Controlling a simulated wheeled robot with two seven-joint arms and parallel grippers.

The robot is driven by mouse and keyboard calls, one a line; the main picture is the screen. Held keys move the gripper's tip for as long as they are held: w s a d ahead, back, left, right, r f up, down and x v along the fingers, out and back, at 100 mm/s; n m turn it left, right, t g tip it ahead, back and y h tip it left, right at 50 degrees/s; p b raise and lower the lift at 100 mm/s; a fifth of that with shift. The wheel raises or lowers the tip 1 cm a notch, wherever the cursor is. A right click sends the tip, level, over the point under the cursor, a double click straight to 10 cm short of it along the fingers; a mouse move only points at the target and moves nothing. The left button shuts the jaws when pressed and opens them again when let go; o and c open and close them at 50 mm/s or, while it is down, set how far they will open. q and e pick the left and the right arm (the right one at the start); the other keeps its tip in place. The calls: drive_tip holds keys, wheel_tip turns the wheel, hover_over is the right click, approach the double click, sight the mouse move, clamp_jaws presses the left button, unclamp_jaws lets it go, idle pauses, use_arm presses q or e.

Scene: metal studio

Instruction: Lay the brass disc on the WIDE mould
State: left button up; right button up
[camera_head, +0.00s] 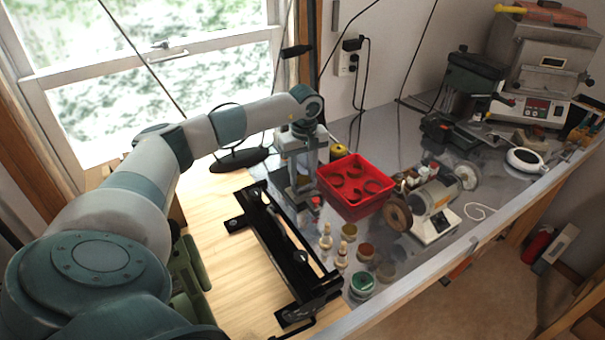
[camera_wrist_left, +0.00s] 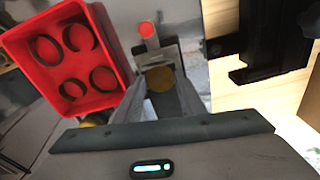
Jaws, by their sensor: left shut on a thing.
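My left gripper (camera_head: 301,192) points down at the left side of a red tray (camera_head: 352,210). In the left wrist view its fingers (camera_wrist_left: 161,92) are shut on the brass disc (camera_wrist_left: 160,78), a small round dull-gold piece. The tray, also in the left wrist view (camera_wrist_left: 110,25), holds several dark round rings (camera_wrist_left: 78,37). They may be moulds, but I cannot tell which one is the WIDE mould. Just beyond the disc is a grey piece with a red round top (camera_wrist_left: 147,30). The disc does not show clearly in the head view. My right gripper is not in view.
A black rail frame (camera_head: 275,245) lies left of the gripper. Small jars (camera_head: 362,284) and pale wooden pegs (camera_head: 326,240) stand in front of the tray. A bench grinder (camera_head: 432,205) stands right of it. A drill press (camera_head: 470,90) and furnace (camera_head: 545,60) stand at the back.

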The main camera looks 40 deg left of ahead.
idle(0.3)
use_arm(q)
drive_tip(key=o, duration=1.1)
drive_tip(key=shift+r, duration=0.15)
drive_tip(key=shift+r+b, duration=0.4)
drive_tip(key=shift+r, duration=0.2)
wheel_tip(320, 180, up, 16)
drive_tip(key=d+b, duration=0.1)
drive_tip(key=b, duration=0.3)
drive_tip(key=shift+s, duration=0.3)
drive_tip(key=shift+f, duration=0.1)
